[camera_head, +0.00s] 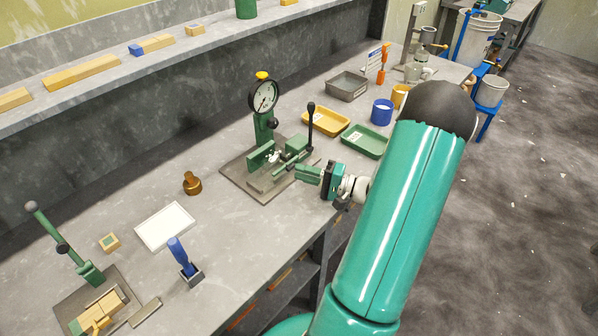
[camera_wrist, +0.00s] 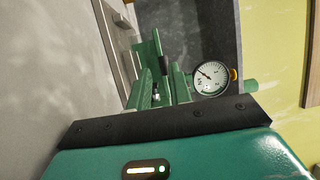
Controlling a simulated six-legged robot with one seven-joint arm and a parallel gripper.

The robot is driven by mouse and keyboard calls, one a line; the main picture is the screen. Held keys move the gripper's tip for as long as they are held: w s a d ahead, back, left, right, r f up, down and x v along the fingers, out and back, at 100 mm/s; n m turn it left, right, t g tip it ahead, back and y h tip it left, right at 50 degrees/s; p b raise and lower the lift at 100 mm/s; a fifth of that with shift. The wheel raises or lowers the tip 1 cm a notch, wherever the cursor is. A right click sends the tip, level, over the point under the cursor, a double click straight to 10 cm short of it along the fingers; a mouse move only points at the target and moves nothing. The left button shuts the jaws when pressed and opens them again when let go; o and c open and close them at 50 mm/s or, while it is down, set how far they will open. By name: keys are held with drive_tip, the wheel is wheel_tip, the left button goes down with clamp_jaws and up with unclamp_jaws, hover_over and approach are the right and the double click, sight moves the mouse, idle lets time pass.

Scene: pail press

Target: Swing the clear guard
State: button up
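I cannot pick out a clear guard in either view. The green gauge fixture (camera_head: 275,160) stands on a grey plate on the bench, with a round dial (camera_head: 264,95) on its post and an upright black-knobbed lever (camera_head: 310,125). My gripper (camera_head: 302,172) is at the right front side of this fixture, its fingers pointing left toward it. In the wrist view my gripper (camera_wrist: 160,90) shows two green fingers with a gap between them and nothing clearly held. The dial (camera_wrist: 208,78) shows beyond the fingers; parts of the fixture are hidden behind them.
A yellow tray (camera_head: 326,121), a green tray (camera_head: 365,140) and a blue cup (camera_head: 382,111) stand behind my gripper. A brown weight (camera_head: 191,183), a white tray (camera_head: 165,226) and a blue-handled tool (camera_head: 183,260) are at the left. White pails (camera_head: 478,37) stand at the back right.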

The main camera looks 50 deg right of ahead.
drive_tip(key=v, duration=1.2)
drive_tip(key=shift+a, duration=0.1)
drive_tip(key=w+a+r+n+g+y, duration=0.1)
drive_tip(key=w+a+r+n+g, duration=0.2)
drive_tip(key=a, duration=0.4)
drive_tip(key=w+a+r+n+g, duration=0.2)
drive_tip(key=a+r+g, duration=0.1)
drive_tip(key=a+g, duration=0.4)
drive_tip(key=w+a+r+n+g+y, duration=0.1)
drive_tip(key=w+a+r+n+g, duration=0.15)
drive_tip(key=a, duration=0.55)
drive_tip(key=s+a+r+n+h, duration=0.2)
drive_tip(key=a+r+h, duration=0.2)
drive_tip(key=a, duration=0.3)
drive_tip(key=s+a+r+n+t+h, duration=0.1)
drive_tip(key=s+a+r+n+h, duration=0.2)
drive_tip(key=a+r+h, duration=0.2)
drive_tip(key=a+r, duration=0.1)
drive_tip(key=a, duration=0.2)
drive_tip(key=shift+a+r+h, duration=0.2)
drive_tip(key=shift+a+h, duration=0.1)
drive_tip(key=shift+s+a+n, duration=0.1)
drive_tip(key=shift+a+n, duration=0.1)
drive_tip(key=shift+n, duration=0.15)
